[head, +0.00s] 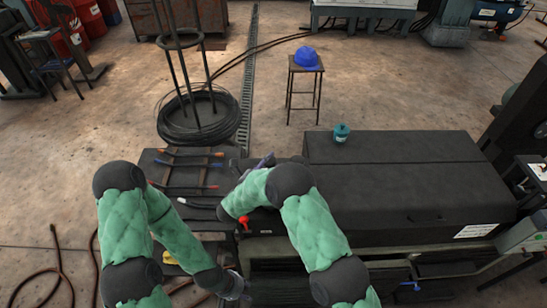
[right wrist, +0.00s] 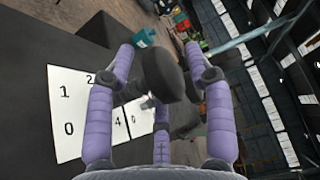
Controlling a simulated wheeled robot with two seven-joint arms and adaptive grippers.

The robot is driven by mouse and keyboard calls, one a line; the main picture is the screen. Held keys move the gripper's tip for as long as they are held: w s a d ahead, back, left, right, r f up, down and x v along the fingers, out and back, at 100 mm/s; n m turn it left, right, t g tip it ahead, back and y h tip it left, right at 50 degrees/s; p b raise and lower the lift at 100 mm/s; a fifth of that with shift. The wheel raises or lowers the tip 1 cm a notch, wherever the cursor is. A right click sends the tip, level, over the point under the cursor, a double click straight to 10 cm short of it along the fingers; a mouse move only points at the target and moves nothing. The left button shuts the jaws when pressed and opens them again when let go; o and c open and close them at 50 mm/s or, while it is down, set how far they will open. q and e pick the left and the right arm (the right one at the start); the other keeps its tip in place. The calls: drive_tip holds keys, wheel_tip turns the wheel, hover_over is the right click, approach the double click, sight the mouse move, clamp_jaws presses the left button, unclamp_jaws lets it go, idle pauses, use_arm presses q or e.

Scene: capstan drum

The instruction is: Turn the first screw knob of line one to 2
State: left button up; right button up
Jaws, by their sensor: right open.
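In the right wrist view a dark grey knob (right wrist: 163,76) stands out in front of a white label plate (right wrist: 65,78) printed with 0, 1, 2, and further digits partly hidden. My right gripper (right wrist: 160,62) is open, with its purple fingers on either side of the knob. I cannot tell whether they touch it or which number the knob points to. In the head view my right gripper (head: 262,164) is mostly hidden behind my green arm, beside the black machine housing (head: 400,180). My left gripper (head: 236,288) is low in the head view, small and dark; its fingers are unclear.
A teal canister (head: 341,133) stands on the housing. A dark bench (head: 160,180) at left holds several tools. A red-knobbed lever (head: 243,222) is close to my right arm. A wire coil stand (head: 198,115) and a stool with a blue cap (head: 306,58) stand behind.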

sight(273, 158)
drive_tip(key=shift+x, duration=1.6)
clamp_jaws()
drive_tip(key=shift+y, duration=0.3)
